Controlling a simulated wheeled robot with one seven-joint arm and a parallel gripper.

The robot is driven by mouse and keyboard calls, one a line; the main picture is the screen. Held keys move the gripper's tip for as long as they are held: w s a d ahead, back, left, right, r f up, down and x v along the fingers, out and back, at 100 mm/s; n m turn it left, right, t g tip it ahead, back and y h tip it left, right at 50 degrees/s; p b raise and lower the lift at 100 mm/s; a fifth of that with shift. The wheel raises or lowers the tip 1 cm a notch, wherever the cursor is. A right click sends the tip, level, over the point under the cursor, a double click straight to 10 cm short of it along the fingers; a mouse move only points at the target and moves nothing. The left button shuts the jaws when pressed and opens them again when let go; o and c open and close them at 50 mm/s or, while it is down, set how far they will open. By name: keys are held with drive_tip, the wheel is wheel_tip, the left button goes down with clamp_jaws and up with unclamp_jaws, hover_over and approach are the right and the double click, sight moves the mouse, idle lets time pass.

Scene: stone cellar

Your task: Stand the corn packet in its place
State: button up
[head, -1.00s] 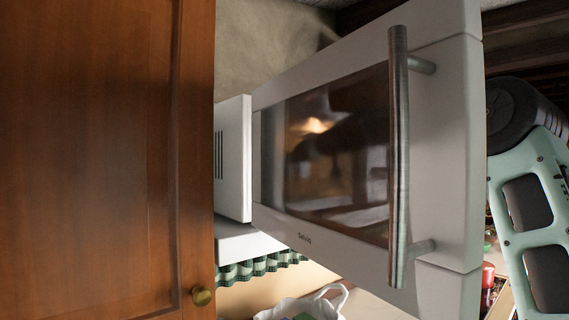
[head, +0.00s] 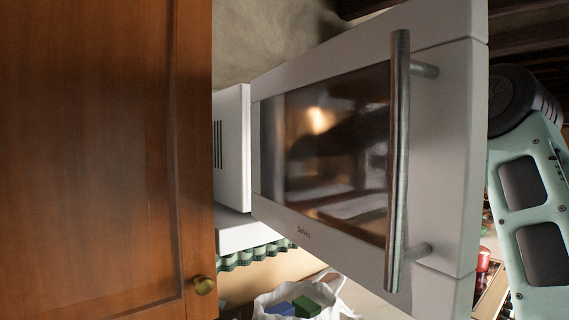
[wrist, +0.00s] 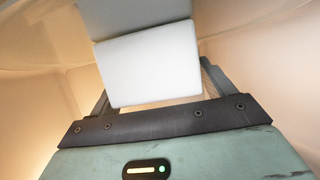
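In the wrist view my gripper (wrist: 155,92) has its fingers on either side of a pale, box-shaped packet (wrist: 152,62) and appears shut on it. The packet shows a blank white face and a greyer face above; no label shows, so I cannot confirm that it is the corn packet. Pale, warmly lit walls surround it, blurred. In the head view my gripper and the packet are hidden; only part of my arm shows at the right edge. The packet's place cannot be made out.
An open white microwave door (head: 445,150) with a long metal handle (head: 398,160) fills the centre. The microwave body (head: 235,150) is behind it. A wooden cupboard door (head: 90,150) stands left. A white bag (head: 340,307) with blue and green boxes (head: 305,307) is below.

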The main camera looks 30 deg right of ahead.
drive_tip(key=shift+r, duration=0.15)
drive_tip(key=shift+s+d, duration=0.25)
drive_tip(key=b+v, duration=0.6)
drive_tip(key=v, duration=0.4)
drive_tip(key=shift+s, duration=0.15)
drive_tip(key=shift+s+d+r, duration=0.3)
drive_tip(key=shift+s, duration=0.1)
